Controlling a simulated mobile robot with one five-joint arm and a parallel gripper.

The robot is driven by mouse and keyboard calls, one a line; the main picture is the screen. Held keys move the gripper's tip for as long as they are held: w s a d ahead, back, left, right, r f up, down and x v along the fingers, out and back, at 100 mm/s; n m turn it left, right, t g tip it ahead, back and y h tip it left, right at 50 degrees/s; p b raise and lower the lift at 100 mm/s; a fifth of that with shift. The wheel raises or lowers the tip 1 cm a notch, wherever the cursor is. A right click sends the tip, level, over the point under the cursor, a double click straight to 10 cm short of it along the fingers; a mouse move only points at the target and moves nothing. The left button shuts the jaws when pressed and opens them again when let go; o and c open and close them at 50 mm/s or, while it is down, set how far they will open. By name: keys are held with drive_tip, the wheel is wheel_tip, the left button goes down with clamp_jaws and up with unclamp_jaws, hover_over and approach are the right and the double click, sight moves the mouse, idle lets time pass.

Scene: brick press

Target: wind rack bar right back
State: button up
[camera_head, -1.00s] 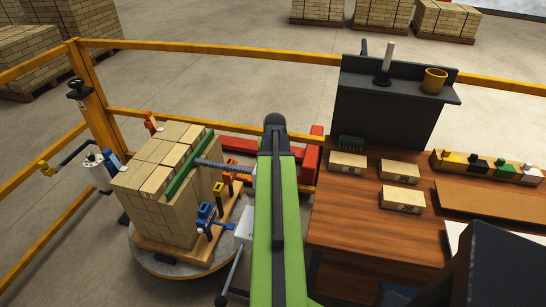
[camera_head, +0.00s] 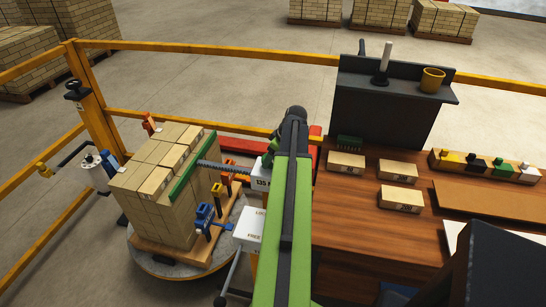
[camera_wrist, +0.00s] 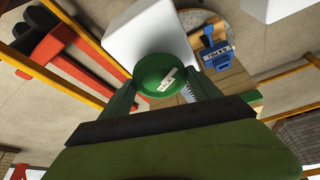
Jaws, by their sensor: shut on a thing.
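The rack bar (camera_head: 222,169) is a dark toothed bar that runs from a long green plate (camera_head: 189,172) to a white housing marked 135 (camera_head: 261,182). The green plate stands along the right side of a stack of tan bricks (camera_head: 150,190); I cannot tell whether it touches them. In the wrist view, a round green knob (camera_wrist: 166,72) with a small white label sits between my green fingers. My gripper (camera_wrist: 160,88) is shut on this knob. In the head view my arm hides most of the knob and gripper. Part of the toothed bar (camera_wrist: 188,93) shows beside the knob.
The stack stands on a round turntable (camera_head: 180,268) with blue, yellow and orange clamps around it. A lower white box (camera_head: 249,232) with a lever is beside my arm. A wooden bench (camera_head: 360,232) with loose bricks is at the right. Yellow rails (camera_head: 100,150) enclose the left.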

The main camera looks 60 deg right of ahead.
drive_tip(key=n, duration=0.2)
drive_tip(key=n+y, duration=0.1)
drive_tip(key=n, duration=0.1)
drive_tip(key=n+y, duration=0.1)
drive_tip(key=n, duration=0.1)
drive_tip(key=shift+w+d+n+g, duration=0.2)
drive_tip(key=shift+d+n+g, duration=0.1)
drive_tip(key=n+y, duration=0.1)
drive_tip(key=n, duration=0.1)
drive_tip(key=n+g+y, duration=0.1)
drive_tip(key=n, duration=0.2)
drive_tip(key=shift+w+g, duration=0.1)
drive_tip(key=shift+g, duration=0.2)
drive_tip(key=n+g, duration=0.1)
drive_tip(key=n, duration=0.2)
drive_tip(key=n+g, duration=0.1)
drive_tip(key=n, duration=0.1)
drive_tip(key=shift+w+d+n, duration=0.1)
drive_tip(key=shift+w+n, duration=0.05)
drive_tip(key=shift+n, duration=0.25)
drive_tip(key=n+g, duration=0.1)
drive_tip(key=n, duration=0.1)
drive_tip(key=n+g, duration=0.1)
drive_tip(key=n, duration=0.2)
drive_tip(key=shift+w, duration=0.15)
drive_tip(key=shift+n, duration=0.3)
drive_tip(key=o, duration=1.4)
drive_tip(key=shift+c, duration=0.2)
